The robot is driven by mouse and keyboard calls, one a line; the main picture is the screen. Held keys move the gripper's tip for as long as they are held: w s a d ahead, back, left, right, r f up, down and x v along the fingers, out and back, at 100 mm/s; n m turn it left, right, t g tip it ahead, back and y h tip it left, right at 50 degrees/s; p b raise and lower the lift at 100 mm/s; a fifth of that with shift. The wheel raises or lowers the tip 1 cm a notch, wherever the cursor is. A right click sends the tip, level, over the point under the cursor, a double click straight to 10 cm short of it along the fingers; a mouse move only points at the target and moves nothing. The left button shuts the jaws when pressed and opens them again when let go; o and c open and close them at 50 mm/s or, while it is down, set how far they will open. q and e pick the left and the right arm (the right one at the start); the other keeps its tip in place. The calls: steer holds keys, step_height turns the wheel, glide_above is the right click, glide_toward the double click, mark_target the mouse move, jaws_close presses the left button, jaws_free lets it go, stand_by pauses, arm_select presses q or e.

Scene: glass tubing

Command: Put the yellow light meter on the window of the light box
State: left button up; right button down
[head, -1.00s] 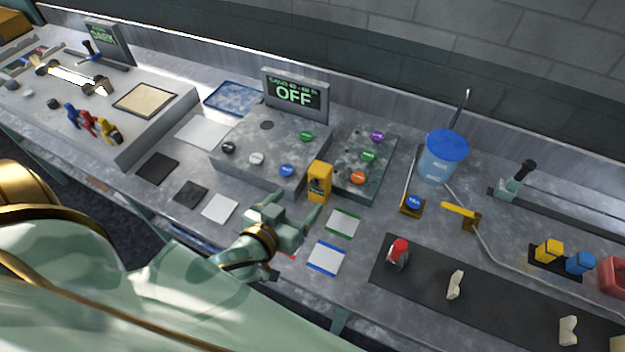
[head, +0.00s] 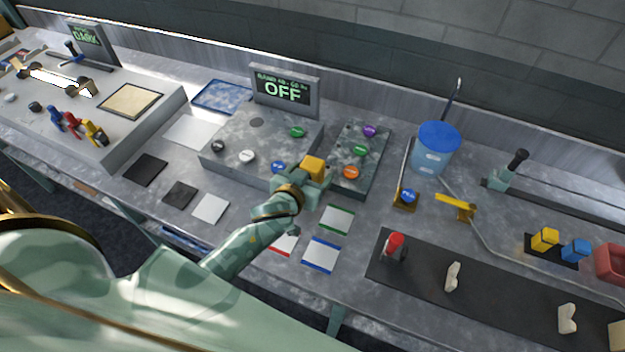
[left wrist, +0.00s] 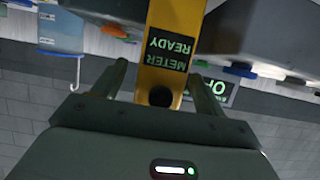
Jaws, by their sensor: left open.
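The yellow light meter (head: 313,167) stands at the front right corner of a grey box (head: 222,160). My right gripper is not in view.
A speckled block (head: 345,182) with coloured buttons is close right of the meter. Cards (head: 337,219) lie in front. A blue-lidded container (head: 434,150) stands further right. At left is a larger box with a beige panel (head: 131,100) and a DARK screen.

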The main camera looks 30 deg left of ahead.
arm_select(q)
steer(key=shift+x, duration=0.9)
steer(key=shift+s, duration=0.1)
steer(key=c, duration=1.2)
steer(key=shift+r, duration=0.1)
steer(key=shift+c, duration=0.2)
